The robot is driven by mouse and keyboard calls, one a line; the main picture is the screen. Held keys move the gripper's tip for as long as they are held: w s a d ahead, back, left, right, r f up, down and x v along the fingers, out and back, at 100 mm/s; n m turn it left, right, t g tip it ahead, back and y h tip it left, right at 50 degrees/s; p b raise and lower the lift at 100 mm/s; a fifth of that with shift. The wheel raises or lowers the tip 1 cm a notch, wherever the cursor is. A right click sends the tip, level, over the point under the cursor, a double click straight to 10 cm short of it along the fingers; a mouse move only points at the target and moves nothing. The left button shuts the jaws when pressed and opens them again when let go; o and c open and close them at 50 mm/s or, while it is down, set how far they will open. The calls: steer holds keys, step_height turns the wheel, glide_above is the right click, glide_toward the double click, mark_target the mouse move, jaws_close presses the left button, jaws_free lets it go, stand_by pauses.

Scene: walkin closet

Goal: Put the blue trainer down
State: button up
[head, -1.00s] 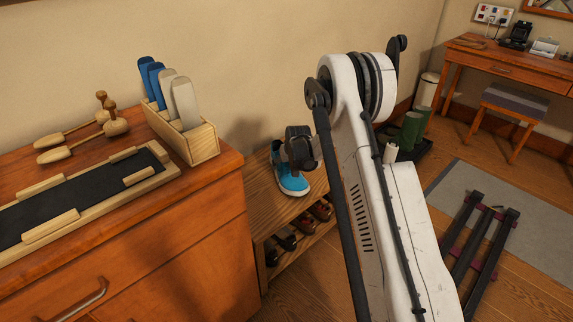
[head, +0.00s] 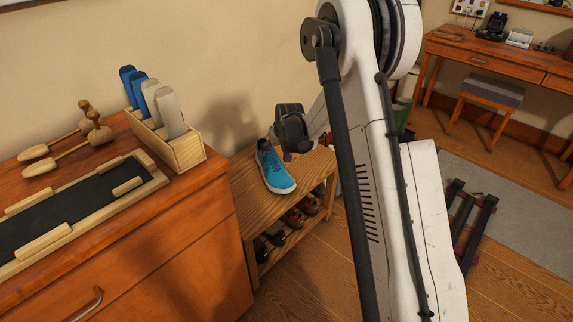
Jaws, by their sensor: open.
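The blue trainer (head: 275,172) with a white sole rests upright on the top of the low wooden shoe rack (head: 247,198). Its toe points toward the front of the rack. My gripper (head: 292,148) is just right of and above the trainer, seen mostly from behind. A small gap shows between them, and nothing shows in the jaws. The fingertips are partly hidden by the gripper body.
Several dark shoes (head: 296,216) sit on the rack's lower shelf. A stool (head: 490,95) stands back right.

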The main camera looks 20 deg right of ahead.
steer(key=s+a+r, duration=0.3)
steer(key=s+r, duration=0.6)
steer(key=r, duration=0.2)
steer(key=s+a+r, duration=0.3)
steer(key=s+r, duration=0.6)
steer(key=r, duration=0.2)
steer(key=s+a+r, duration=0.1)
steer(key=s+a, duration=0.1)
steer(key=s, duration=1.1)
steer(key=s+a+r+t, duration=0.1)
steer(key=s, duration=1.2)
steer(key=shift+a, duration=0.4)
steer(key=shift+o, duration=0.5)
steer(key=shift+s, duration=0.3)
